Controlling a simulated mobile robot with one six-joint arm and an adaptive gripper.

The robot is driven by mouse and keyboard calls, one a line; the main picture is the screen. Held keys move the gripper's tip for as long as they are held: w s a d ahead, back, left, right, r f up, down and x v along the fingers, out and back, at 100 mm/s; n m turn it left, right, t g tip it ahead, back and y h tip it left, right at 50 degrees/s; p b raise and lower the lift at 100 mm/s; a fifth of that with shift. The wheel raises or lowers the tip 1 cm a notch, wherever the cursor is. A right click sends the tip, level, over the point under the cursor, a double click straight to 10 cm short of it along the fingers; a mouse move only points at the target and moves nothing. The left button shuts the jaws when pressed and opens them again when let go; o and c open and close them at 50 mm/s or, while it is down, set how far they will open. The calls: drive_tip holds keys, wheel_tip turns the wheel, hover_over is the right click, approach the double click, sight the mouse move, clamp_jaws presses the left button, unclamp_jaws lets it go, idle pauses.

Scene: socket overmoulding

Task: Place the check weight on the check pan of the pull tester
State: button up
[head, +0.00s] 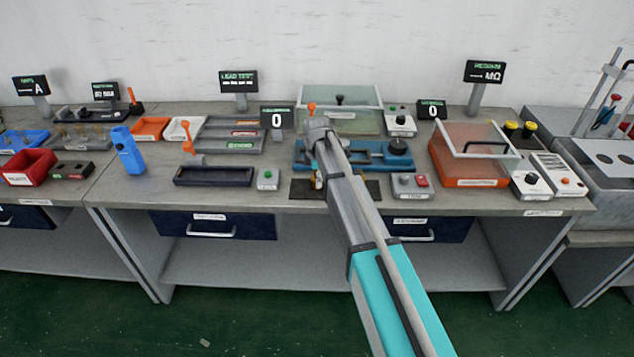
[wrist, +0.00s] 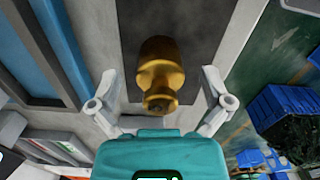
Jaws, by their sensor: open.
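The brass check weight (wrist: 161,72) stands on a dark mat (wrist: 196,20) in the wrist view. My gripper (wrist: 160,103) is open, with one finger on each side of the weight's near end and gaps between. The fingers do not touch it in this view. In the head view my arm hides most of the gripper and weight. The blue pull tester (head: 365,158) lies just behind the mat. A dark round disc (head: 398,148) sits on its right end; I cannot tell for sure that it is the check pan.
A green-button box (head: 267,179) and a long dark tray (head: 213,177) stand to the left. An orange clear-lidded box (head: 468,165) is further right. A glass-covered unit (head: 340,112) stands behind the tester.

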clamp_jaws()
idle(0.5)
drive_tip(key=shift+r, duration=0.1)
wheel_tip(320, 180, up, 3)
drive_tip(key=p, duration=0.3)
drive_tip(key=shift+r+p, duration=0.15)
drive_tip(key=shift+p, duration=0.15)
drive_tip(key=s+d+r+p, duration=0.3)
drive_tip(key=s+r+p, duration=0.6)
drive_tip(key=s, duration=0.4)
drive_tip(key=shift+s+d+r, duration=0.25)
drive_tip(key=shift+d, duration=0.05)
